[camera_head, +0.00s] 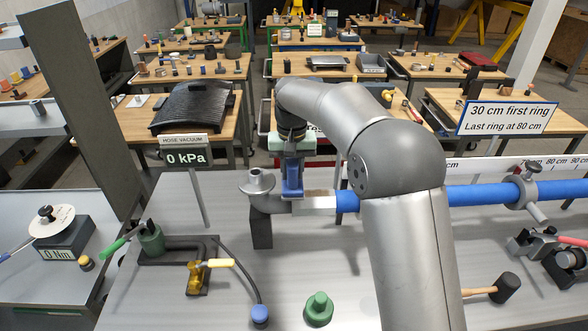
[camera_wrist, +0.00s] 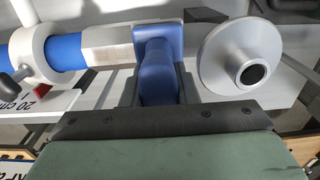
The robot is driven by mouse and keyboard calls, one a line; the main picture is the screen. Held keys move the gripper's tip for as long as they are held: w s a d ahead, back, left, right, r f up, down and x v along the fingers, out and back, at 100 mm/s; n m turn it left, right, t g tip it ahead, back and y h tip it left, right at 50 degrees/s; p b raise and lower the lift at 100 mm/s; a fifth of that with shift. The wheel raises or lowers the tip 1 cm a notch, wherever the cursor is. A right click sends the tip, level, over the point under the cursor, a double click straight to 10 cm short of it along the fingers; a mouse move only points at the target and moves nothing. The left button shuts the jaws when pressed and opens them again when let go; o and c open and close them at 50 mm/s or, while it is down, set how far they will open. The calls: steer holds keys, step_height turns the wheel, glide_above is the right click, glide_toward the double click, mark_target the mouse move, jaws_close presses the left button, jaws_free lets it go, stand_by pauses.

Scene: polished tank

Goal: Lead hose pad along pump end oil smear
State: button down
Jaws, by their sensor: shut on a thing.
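My gripper (camera_head: 291,160) is shut on a blue pad (camera_head: 292,186), close to the left end of the blue hose (camera_head: 474,194). In the wrist view the pad (camera_wrist: 158,70) sits between the dark jaws, and its wide end lies at the bare grey end section (camera_wrist: 110,45) of the hose. I cannot tell whether they touch. A duller patch shows on that section beside the pad; I cannot tell if it is the oil smear. The grey flanged pump end (camera_wrist: 240,58) is just right of the pad. My arm hides part of the hose in the head view.
A "HOSE VACUUM 0 kPa" sign (camera_head: 186,154) stands left of the pump end. A clamp ring (camera_head: 524,190) sits on the hose at right. A green knob (camera_head: 319,308), blue-capped lead (camera_head: 260,314) and mallet (camera_head: 503,288) lie on the bench in front.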

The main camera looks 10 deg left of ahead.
steer(key=shift+f, duration=0.75)
steer(key=shift+f, duration=0.25)
steer(key=shift+w+d, duration=0.45)
steer(key=shift+d, duration=1.4)
steer(key=shift+w+d, duration=0.5)
steer(key=shift+d, duration=1.4)
steer(key=shift+w+d, duration=0.45)
steer(key=shift+d, duration=1.4)
steer(key=shift+r, duration=1.15)
